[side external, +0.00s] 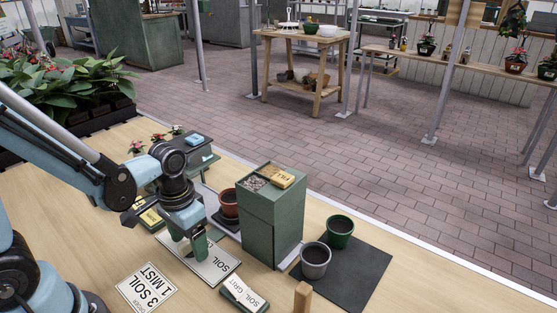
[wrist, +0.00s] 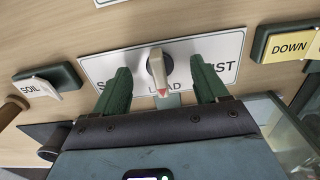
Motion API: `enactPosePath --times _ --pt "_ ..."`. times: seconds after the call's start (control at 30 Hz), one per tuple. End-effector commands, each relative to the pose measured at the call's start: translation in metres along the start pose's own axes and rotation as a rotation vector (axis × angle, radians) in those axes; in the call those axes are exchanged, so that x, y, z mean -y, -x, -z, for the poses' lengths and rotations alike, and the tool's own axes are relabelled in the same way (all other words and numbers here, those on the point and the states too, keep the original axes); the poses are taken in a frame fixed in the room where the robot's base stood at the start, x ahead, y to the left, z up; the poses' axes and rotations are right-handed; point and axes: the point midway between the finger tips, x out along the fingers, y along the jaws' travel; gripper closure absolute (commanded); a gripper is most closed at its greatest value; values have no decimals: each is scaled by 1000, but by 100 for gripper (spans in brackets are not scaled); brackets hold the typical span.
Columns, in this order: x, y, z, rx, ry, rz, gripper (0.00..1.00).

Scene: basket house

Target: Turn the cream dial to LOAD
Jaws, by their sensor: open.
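The cream dial (wrist: 156,65) stands on a white plate (wrist: 225,50) in the wrist view. Its red tip points at the word LOAD. The plate's other words are partly hidden by my fingers: "SO" shows on the left and "IST" on the right. My gripper (wrist: 163,75) is open, with one green finger on each side of the dial and a visible gap to it. In the side view my gripper (side external: 197,247) is low over the same plate (side external: 221,267), where SOIL is readable; the dial is hidden there.
A SOIL switch (wrist: 45,88) and a yellow DOWN switch (wrist: 290,45) flank the plate in the wrist view. A green cabinet (side external: 272,222) stands close by on the right. Pots (side external: 316,262) stand on a dark mat (side external: 362,272). An order card (side external: 146,288) lies in front.

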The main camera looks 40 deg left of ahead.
Motion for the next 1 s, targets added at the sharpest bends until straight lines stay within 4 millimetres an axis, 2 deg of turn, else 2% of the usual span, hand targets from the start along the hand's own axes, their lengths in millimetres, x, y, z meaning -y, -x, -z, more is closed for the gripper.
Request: enactPosePath --times 0.03,0.07,0.57,1.0 --pt "0 0 0 0 0 0 19" --pt "0 0 0 0 0 0 15" --pt "0 1 0 0 1 0 15" --pt "0 31 0 0 1 0 15"
